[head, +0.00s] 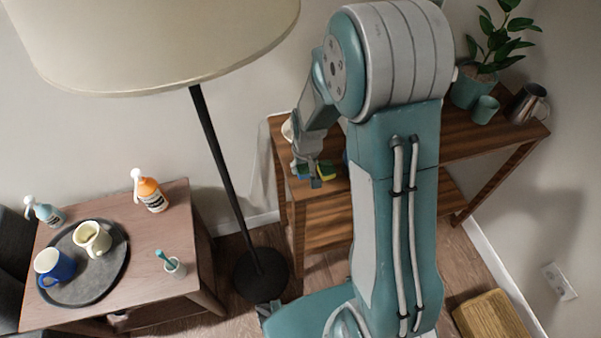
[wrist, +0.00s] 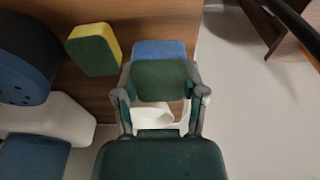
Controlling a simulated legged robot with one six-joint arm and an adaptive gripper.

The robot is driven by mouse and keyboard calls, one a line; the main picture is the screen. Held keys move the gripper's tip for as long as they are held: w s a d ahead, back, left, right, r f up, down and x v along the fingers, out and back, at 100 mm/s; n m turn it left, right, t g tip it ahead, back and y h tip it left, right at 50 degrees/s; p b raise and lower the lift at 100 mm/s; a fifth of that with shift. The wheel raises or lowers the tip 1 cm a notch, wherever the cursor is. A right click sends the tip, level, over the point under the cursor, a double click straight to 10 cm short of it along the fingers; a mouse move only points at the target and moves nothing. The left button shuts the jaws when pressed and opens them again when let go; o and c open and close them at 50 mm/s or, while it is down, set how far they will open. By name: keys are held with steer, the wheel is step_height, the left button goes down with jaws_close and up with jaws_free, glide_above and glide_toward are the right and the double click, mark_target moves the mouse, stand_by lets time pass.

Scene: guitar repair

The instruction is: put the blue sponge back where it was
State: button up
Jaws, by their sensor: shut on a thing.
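The blue sponge (wrist: 158,49) has a dark green pad and sits between the fingers of my gripper (wrist: 162,98) in the wrist view. My gripper is shut on it, over the left end of the wooden shelf table. In the head view my gripper (head: 309,176) points down there, and the sponge (head: 302,170) is mostly hidden by the fingers. I cannot tell whether the sponge touches the tabletop. A yellow sponge with a green pad (head: 326,173) lies on the tabletop just right of the gripper; it also shows in the wrist view (wrist: 93,50).
The shelf table (head: 465,143) carries a plant (head: 490,48), a teal cup (head: 485,109) and a metal jug (head: 530,103) at its right end. A white object (head: 288,129) stands behind my gripper. A lamp pole (head: 225,160) and a side table (head: 150,278) stand left.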

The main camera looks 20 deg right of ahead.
mark_target(302, 174)
steer(key=shift+w+d+f, duration=0.15)
steer(key=shift+f, duration=0.15)
steer(key=f, duration=0.3)
steer(key=shift+w+a+f, duration=0.1)
steer(key=shift+a, duration=0.5)
steer(key=o, duration=1.2)
steer(key=shift+d+f, duration=0.1)
steer(key=shift+d, duration=0.35)
